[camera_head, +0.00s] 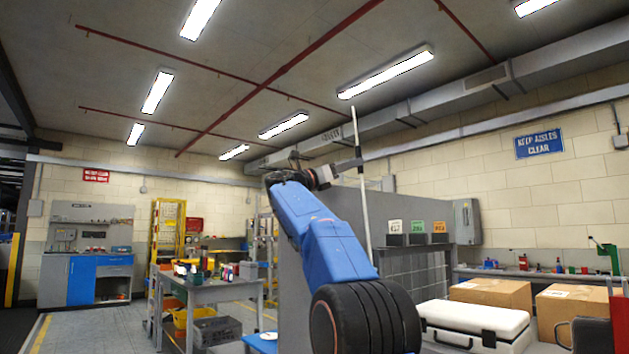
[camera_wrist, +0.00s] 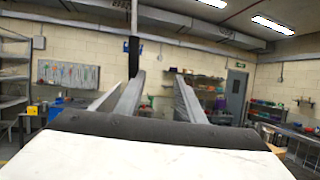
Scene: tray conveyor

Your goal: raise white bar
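The white bar (camera_head: 363,195) stands upright, tilted slightly, in the middle of the head view. It has a dark section near the height of my gripper (camera_head: 350,164). Its lower end is near my blue arm. In the wrist view the bar (camera_wrist: 134,14) rises grey above a dark section, in line with the left fingertip, which hides its lower part. My gripper (camera_wrist: 160,76) has its two fingers apart, with an empty gap between them. The fingertips are close to the bar, but I cannot tell whether they touch it.
A white case (camera_head: 475,322) and cardboard boxes (camera_head: 490,293) are at the lower right. A workbench (camera_head: 210,292) stands to the left. The air above the bar is mostly clear.

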